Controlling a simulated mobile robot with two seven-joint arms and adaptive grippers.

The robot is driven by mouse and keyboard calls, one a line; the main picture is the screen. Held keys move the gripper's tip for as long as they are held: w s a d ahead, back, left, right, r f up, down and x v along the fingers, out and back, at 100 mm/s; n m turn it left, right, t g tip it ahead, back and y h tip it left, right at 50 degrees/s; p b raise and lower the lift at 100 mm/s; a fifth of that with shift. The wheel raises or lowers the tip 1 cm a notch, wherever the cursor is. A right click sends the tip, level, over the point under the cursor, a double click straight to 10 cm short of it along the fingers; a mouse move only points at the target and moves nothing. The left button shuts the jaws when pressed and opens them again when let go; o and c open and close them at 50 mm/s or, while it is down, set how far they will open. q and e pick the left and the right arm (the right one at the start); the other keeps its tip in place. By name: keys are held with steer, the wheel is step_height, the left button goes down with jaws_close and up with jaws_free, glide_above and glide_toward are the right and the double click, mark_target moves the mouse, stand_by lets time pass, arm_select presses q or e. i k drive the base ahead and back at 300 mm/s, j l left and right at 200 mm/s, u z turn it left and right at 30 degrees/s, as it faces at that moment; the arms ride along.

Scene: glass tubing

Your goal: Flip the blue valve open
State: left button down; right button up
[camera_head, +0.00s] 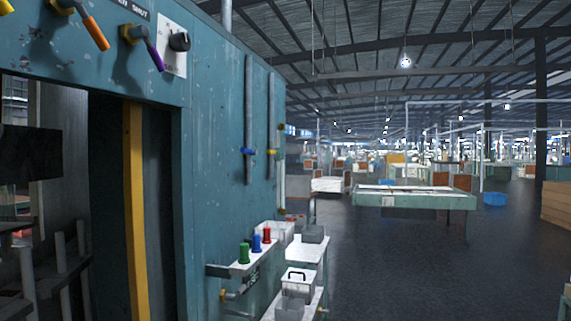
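A small blue valve handle (249,151) sits across a grey vertical pipe (249,100) on the side of the teal cabinet wall. It looks roughly horizontal, crosswise to the pipe. It is too small to tell whether the valve is open or shut. A yellow valve handle (271,152) sits on a second pipe just to its right. Neither of my grippers is in view, and nothing covers the blue handle.
An orange lever (96,34) and a purple lever (154,55) are at the upper left, near a "SHUT" label. A shelf (222,270) with green, blue and red items juts out below the pipes. Open floor (400,270) lies to the right, before a table (415,199).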

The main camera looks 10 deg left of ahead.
mark_target(252, 152)
steer(key=i+l, duration=0.3)
steer(key=i, duration=0.2)
steer(key=i+l+z, duration=0.15)
steer(key=i, duration=0.3)
steer(key=i+l, duration=0.35)
steer(key=i, duration=0.15)
steer(key=z, duration=0.05)
